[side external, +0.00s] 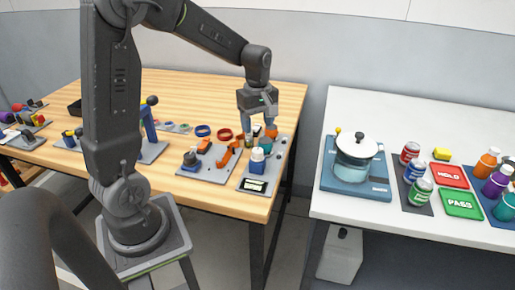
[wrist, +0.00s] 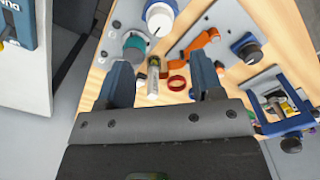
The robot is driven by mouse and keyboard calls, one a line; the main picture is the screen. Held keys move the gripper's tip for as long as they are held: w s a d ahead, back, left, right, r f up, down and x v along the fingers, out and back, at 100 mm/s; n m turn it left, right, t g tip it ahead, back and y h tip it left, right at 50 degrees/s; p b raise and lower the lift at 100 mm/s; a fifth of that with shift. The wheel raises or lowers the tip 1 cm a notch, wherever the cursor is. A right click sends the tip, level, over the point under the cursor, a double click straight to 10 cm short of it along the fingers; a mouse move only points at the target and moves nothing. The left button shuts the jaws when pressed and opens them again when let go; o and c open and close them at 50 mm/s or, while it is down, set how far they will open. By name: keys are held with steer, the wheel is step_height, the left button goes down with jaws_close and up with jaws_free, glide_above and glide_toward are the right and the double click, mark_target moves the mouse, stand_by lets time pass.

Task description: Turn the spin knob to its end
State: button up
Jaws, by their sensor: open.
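Several round knobs are in view, and I cannot tell for sure which one is the spin knob. A white-topped blue knob (side external: 257,156) stands on a grey panel (side external: 247,185) with a small display, at the wooden table's right end; it also shows at the top of the wrist view (wrist: 160,16). A teal knob (wrist: 134,46) sits beside it. A dark blue knob (side external: 191,159) is on the neighbouring plate; it also shows in the wrist view (wrist: 247,49). My gripper (side external: 257,133) is open and empty above the panel's far end. Its fingers (wrist: 160,82) are apart in the wrist view.
An orange lever (side external: 230,156) is on the plate left of the panel. Red (side external: 225,134) and blue (side external: 203,131) rings lie behind. A gap separates the wooden table from the white table (side external: 320,205), which carries a pot (side external: 355,165), cans and bottles.

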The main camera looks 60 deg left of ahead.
mark_target(257, 150)
step_height(257, 150, down, 9)
stand_by(0.3)
steer(key=c, duration=0.9)
